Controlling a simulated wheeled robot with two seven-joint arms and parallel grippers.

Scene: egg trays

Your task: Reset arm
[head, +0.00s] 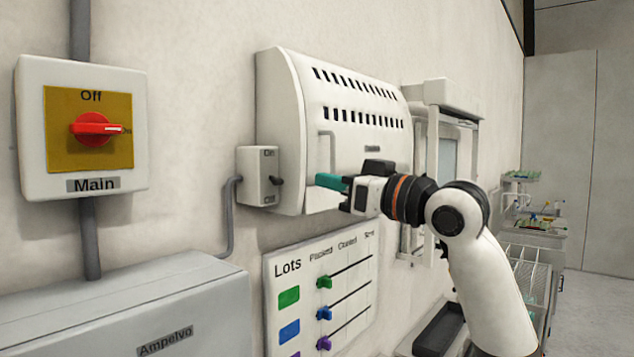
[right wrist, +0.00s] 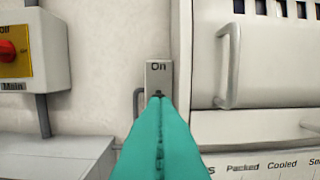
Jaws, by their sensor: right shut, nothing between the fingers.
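My right gripper (head: 328,181) reaches in from the right in the head view, its teal fingers shut and empty. In the right wrist view the closed fingers (right wrist: 160,104) point at a small grey switch box (right wrist: 159,76) marked On and partly cover it. In the head view this switch box (head: 256,168) has a dark lever on its face, and the fingertips are to its right. Whether they touch anything is hard to tell. My left gripper is not in view.
A white vented machine (head: 283,110) with a handle is on the wall behind my right gripper. A Main switch (head: 60,130) with a red knob is at the left. A grey Ampelvo box (head: 215,300) and a Lots board (head: 350,270) are below.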

